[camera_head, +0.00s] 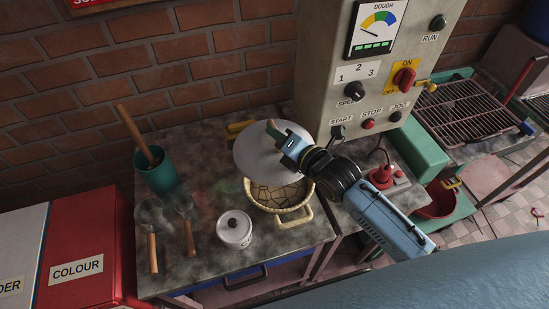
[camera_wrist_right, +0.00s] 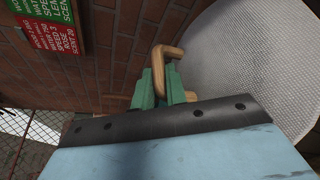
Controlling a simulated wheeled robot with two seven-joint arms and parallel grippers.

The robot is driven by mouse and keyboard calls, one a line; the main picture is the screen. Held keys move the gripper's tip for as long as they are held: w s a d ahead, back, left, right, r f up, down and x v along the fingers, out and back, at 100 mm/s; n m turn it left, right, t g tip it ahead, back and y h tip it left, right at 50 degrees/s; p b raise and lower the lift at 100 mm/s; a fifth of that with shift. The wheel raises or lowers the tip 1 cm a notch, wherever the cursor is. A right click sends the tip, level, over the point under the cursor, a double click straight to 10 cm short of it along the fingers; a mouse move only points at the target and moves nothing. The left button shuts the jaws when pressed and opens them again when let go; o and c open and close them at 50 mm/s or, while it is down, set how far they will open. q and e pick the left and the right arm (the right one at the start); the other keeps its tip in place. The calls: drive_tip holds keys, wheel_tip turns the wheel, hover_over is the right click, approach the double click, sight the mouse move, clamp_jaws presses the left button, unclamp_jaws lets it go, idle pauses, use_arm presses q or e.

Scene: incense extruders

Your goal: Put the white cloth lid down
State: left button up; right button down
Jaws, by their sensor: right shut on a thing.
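The white cloth lid (camera_head: 258,160) is a round pale disc over the back part of a woven basket (camera_head: 304,219) with handles. My right gripper (camera_head: 281,137) is at the lid's far right part, its green fingers shut on the lid's wooden handle. In the right wrist view the fingers (camera_wrist_right: 167,90) close around the bent wooden handle (camera_wrist_right: 166,54), and the lid's woven white face (camera_wrist_right: 265,65) shows at the right. The lid looks raised and tilted over the basket, hiding its back rim. My left gripper is not in view.
Two wooden-handled tools (camera_head: 189,235) and a teal cup (camera_head: 157,172) are further left. The grey control box (camera_head: 340,85) stands behind.

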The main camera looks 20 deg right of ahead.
sight(278, 159)
drive_tip(key=f, duration=0.4)
drive_tip(key=shift+s, duration=0.4)
drive_tip(key=shift+w+f+b, duration=0.1)
drive_tip(key=shift+f+b, duration=0.25)
drive_tip(key=shift+f, duration=1.85)
drive_tip(key=shift+f, duration=0.2)
drive_tip(key=c, duration=1.4)
unclamp_jaws()
drive_tip(key=shift+r, duration=0.1)
